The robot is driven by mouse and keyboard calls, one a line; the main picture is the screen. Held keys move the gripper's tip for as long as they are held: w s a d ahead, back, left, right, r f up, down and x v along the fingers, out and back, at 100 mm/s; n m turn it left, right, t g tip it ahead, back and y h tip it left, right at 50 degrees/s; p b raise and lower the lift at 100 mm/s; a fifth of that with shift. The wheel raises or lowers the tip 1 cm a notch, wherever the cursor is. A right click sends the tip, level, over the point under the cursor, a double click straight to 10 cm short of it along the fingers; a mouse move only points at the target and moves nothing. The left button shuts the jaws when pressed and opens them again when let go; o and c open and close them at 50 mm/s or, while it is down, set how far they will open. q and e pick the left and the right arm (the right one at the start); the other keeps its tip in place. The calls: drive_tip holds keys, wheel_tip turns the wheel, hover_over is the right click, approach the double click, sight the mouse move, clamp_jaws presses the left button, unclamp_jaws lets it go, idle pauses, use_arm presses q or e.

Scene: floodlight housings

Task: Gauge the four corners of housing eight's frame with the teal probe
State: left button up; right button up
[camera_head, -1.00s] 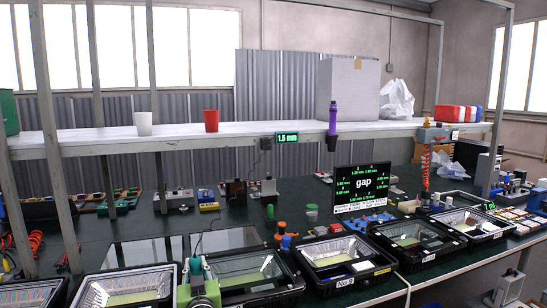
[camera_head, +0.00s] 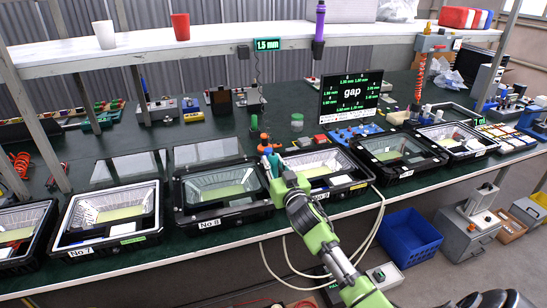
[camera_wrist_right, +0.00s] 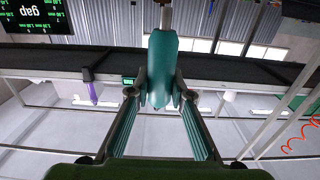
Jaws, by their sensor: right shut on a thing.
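Housing eight (camera_head: 228,211), labelled No 8, is an open black box with a pale lining on the bench, its glass lid (camera_head: 206,152) raised behind it. My right gripper (camera_head: 275,175) is at the right side of this frame, near the gap to the neighbouring housing. It is shut on the teal probe (camera_wrist_right: 163,62), which shows between the two fingers in the right wrist view; in the head view the probe (camera_head: 274,161) is a small teal piece. The probe's tip is hidden in the head view, so I cannot tell whether it touches the frame. My left gripper is not in view.
Housing No 7 (camera_head: 77,244) stands to the left, and another housing (camera_head: 362,189) is close on the right. A gap monitor (camera_head: 350,97) and a green 1.5 mm display (camera_head: 267,44) are behind. White cables (camera_head: 377,225) hang over the bench front near my arm.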

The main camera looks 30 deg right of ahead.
drive_tip(key=shift+s+d, duration=0.25)
drive_tip(key=shift+d, duration=0.3)
drive_tip(key=shift+s+d, duration=0.1)
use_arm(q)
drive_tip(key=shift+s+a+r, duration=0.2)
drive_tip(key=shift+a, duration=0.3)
use_arm(e)
drive_tip(key=shift+r, duration=0.1)
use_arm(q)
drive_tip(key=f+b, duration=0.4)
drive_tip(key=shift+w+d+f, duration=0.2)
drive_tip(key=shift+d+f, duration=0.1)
use_arm(e)
wheel_tip(320, 180, down, 6)
drive_tip(key=shift+d, duration=0.1)
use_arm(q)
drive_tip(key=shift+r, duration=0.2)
